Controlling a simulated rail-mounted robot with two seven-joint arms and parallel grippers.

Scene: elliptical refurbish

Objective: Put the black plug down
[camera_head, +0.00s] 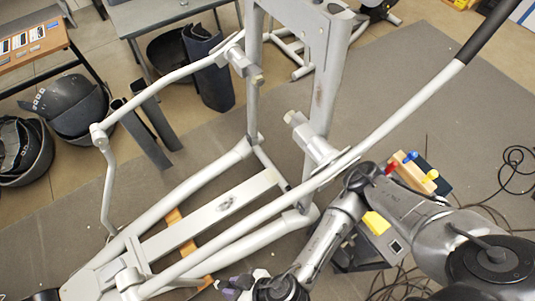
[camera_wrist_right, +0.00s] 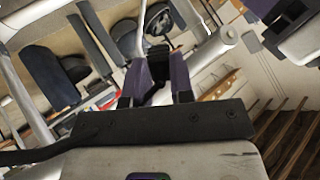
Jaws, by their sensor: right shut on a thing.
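The black plug (camera_wrist_right: 158,54) shows as a small dark piece between the tips of my right gripper's purple fingers (camera_wrist_right: 163,75) in the right wrist view. The fingers are shut on it and hide part of it. In the head view my right gripper (camera_head: 232,284) is at the bottom edge, beside the grey lower frame of the elliptical machine (camera_head: 200,217). The plug cannot be made out there. My left gripper is not in view.
The elliptical's long handle bar (camera_head: 400,113) slants across the right side. A small stand with coloured-handled tools (camera_head: 414,175) is at the right. Black bins (camera_head: 72,105) and a wooden-topped table (camera_head: 30,50) are at the left. Cables lie on the mat at the right.

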